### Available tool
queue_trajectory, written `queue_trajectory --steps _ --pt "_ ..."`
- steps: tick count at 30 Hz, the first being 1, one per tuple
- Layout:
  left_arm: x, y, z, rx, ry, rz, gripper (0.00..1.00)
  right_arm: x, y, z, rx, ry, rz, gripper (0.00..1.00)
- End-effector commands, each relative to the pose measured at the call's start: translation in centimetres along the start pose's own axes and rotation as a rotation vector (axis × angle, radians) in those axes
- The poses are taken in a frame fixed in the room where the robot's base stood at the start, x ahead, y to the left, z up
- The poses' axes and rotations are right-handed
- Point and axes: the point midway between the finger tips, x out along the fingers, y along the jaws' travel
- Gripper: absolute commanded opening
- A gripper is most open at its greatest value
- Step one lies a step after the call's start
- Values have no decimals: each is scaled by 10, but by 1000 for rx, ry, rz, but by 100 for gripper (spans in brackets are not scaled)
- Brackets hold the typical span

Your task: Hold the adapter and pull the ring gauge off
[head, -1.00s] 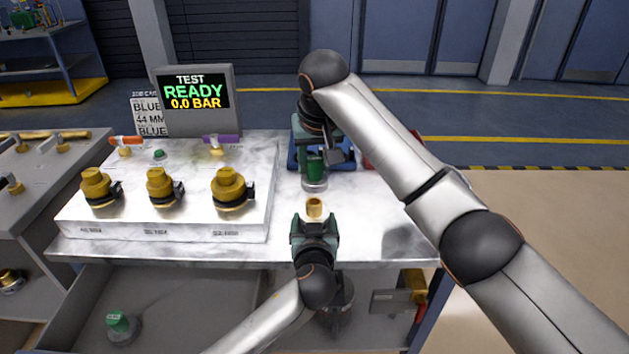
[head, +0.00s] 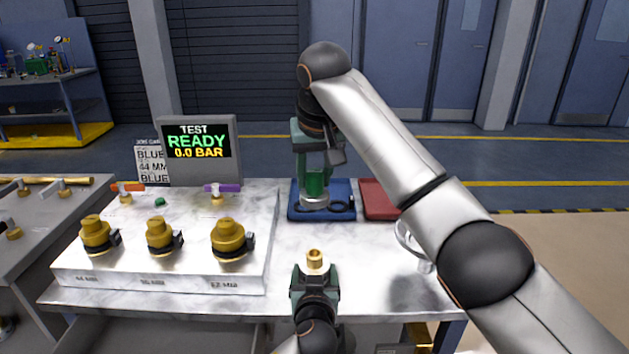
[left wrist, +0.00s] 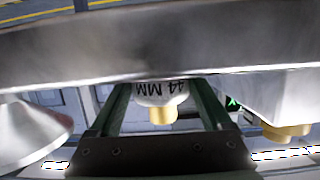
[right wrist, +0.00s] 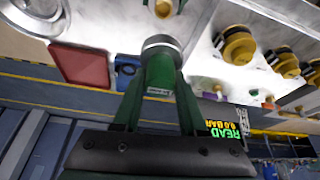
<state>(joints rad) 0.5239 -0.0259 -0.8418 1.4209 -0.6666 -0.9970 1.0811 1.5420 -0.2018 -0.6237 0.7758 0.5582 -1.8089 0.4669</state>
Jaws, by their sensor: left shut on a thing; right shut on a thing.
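The adapter shows as a small brass fitting (head: 315,259) standing above the tips of my left gripper (head: 315,277). That gripper is shut on it at the front edge of the bench. Its lower part is hidden by the fingers. My right gripper (head: 315,172) is farther back and higher, shut on the ring gauge, a green cylinder with a silver end (head: 314,201). In the right wrist view the silver end of the gauge (right wrist: 160,43) points toward the brass fitting (right wrist: 163,8). A clear gap shows between them, so gauge and adapter are apart.
A blue tray (head: 296,212) with black rings lies behind the gauge, and a red tray (head: 377,205) is beside it. The white test block (head: 160,281) with several brass fittings stands at left. The screen (head: 198,142) reads TEST READY 0.0 BAR. My right arm covers the right side.

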Motion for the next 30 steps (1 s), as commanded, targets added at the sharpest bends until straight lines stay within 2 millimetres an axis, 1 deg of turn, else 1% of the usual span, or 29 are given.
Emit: queue_trajectory --steps 4,5,9,16,20,23,26,27,30 --pt "0 0 -1 0 2 1 38 0 0 0 0 0 0 0" --pt "0 0 -1 0 2 1 84 0 0 0 0 0 0 0" --pt "0 0 -1 0 1 1 100 0 0 0 0 0 0 0" --pt "0 0 -1 0 1 0 100 0 0 0 1 0 0 0" --pt "-6 0 -2 1 0 0 100 -6 0 -3 1 0 0 0" --pt "-17 0 -4 2 0 1 100 -16 0 -7 1 0 0 0" --pt "-33 0 -6 3 -1 1 100 -30 0 -12 1 0 0 0" --pt "-40 0 -6 3 -2 3 100 -35 0 -15 1 0 0 0" --pt "-60 1 -4 -1 -4 3 100 -43 0 -18 1 0 0 0"
